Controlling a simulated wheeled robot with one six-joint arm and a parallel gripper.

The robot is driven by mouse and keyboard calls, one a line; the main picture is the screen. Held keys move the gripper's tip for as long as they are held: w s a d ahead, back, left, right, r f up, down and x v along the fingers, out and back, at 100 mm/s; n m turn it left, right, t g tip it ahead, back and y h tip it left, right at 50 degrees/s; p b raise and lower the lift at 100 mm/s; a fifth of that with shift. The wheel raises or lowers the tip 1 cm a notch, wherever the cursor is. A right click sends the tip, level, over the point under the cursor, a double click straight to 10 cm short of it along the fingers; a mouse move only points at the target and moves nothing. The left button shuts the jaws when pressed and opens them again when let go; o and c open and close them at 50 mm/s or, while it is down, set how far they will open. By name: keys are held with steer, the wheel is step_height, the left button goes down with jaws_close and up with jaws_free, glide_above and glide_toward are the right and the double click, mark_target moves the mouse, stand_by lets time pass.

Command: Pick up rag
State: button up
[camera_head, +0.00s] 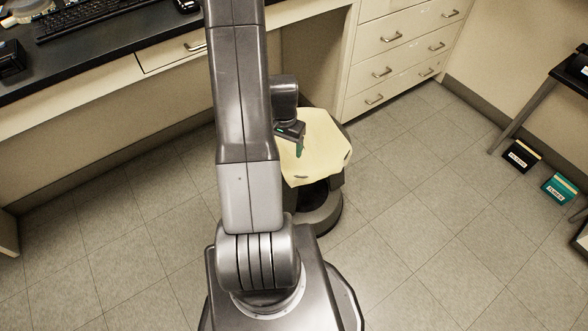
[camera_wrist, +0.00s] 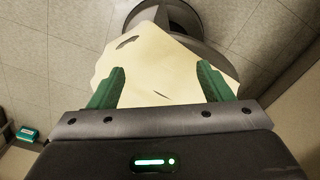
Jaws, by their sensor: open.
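A pale yellow flat sheet with uneven edges, which looks like the rag (camera_head: 322,138), lies over a dark grey rounded support behind my arm. A few small dark marks or folds show on it. In the wrist view the rag (camera_wrist: 165,62) spreads beneath and beyond the green fingers. My gripper (camera_wrist: 160,70) is open, its two fingers wide apart with nothing held between them. In the head view my gripper (camera_head: 299,147) is over the left part of the rag. I cannot tell whether the fingertips touch it. My arm hides part of the area to the left.
A black worktop (camera_head: 110,40) with a keyboard (camera_head: 95,18) runs along the upper left. A cream drawer cabinet (camera_head: 400,50) stands behind the rag. A black box (camera_head: 521,155) and a teal box (camera_head: 559,188) are on the floor at right. The tiled floor between is clear.

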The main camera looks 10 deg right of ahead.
step_height(320, 180, down, 10)
steer(key=b, duration=0.6)
steer(key=shift+a+r+b, duration=0.1)
steer(key=shift+r+b, duration=0.05)
steer(key=shift+b, duration=0.25)
steer(key=shift+c, duration=0.2)
jaws_close()
step_height(320, 180, up, 12)
steer(key=p, duration=0.8)
steer(key=shift+r, duration=0.1)
step_height(320, 180, up, 9)
steer(key=p, duration=0.7)
glide_above(286, 164)
steer(key=s, duration=0.2)
steer(key=shift+a, duration=0.3)
